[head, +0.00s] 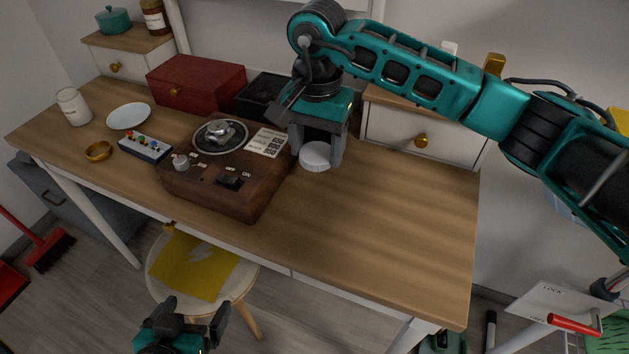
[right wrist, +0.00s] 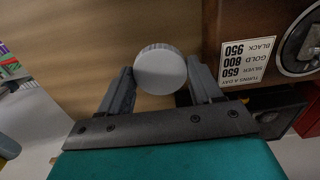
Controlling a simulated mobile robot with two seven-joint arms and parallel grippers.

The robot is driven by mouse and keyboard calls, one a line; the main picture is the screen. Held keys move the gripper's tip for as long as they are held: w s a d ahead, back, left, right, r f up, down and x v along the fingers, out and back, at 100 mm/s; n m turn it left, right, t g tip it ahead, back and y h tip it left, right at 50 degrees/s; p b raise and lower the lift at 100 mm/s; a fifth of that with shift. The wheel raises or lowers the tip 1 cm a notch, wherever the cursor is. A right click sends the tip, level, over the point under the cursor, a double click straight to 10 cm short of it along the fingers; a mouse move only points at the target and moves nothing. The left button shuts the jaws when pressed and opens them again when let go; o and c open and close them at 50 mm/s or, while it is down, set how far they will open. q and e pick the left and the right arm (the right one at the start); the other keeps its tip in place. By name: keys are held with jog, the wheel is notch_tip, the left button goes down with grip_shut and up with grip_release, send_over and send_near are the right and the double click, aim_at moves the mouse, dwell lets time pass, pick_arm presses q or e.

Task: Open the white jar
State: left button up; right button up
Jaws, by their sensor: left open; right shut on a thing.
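A white jar (head: 75,108) stands upright at the far left of the wooden desk; its top is too small to read clearly. A white round lid with a ribbed rim (head: 315,157) is between the fingers of my right gripper (head: 318,150), to the right of the brown box. The lid also shows in the right wrist view (right wrist: 160,69), between the grey fingers (right wrist: 159,88), which are shut on it. I cannot tell whether it touches the desk. My left gripper (head: 193,314) is open and empty, low in front of the desk above the floor.
A brown dial box (head: 235,195), a button panel (head: 145,148), a gold bowl (head: 98,151) and a white plate (head: 128,116) lie between the lid and jar. A red box (head: 197,84) stands behind. A stool (head: 240,279) is in front. The desk's right side is clear.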

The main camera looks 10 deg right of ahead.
send_over(317, 194)
notch_tip(317, 194, down, 5)
jog(key=shift+r, duration=0.1)
notch_tip(317, 194, down, 4)
jog(key=shift+f+b, duration=0.1)
jog(key=shift+b, duration=0.25)
jog(key=shift+f, duration=0.15)
jog(key=o, duration=1.2)
